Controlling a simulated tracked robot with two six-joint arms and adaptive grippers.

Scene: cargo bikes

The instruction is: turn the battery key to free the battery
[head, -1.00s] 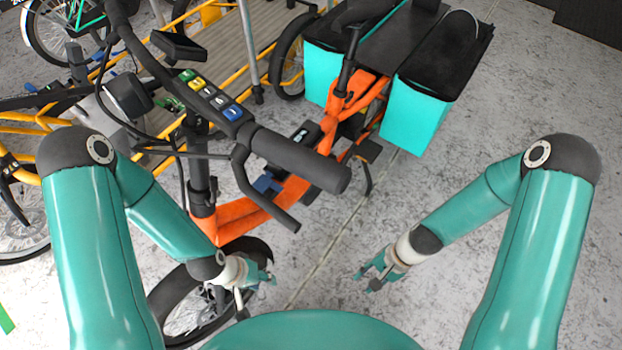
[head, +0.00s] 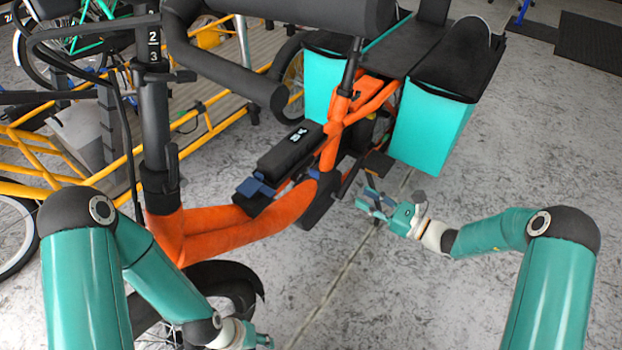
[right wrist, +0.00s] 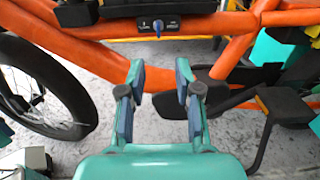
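The black battery (head: 290,148) sits on the orange frame of the cargo bike (head: 220,226). In the right wrist view its dark lower part (right wrist: 120,9) crosses the top. Below it a small blue key (right wrist: 157,28) stands upright in a dark lock plate with markings (right wrist: 172,22). The key cannot be seen in the head view. My right gripper (head: 368,199) is beside the bike, open and empty. In the wrist view its fingers (right wrist: 160,75) are apart, pointing toward the key without touching it. My left gripper (head: 262,341) is low by the front wheel, mostly cut off.
A blue part (head: 256,189) is at the battery's front end. A turquoise pannier (head: 432,128) hangs at the bike's rear, with a pedal (head: 377,164) below. The handlebar (head: 225,72) overhangs the frame.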

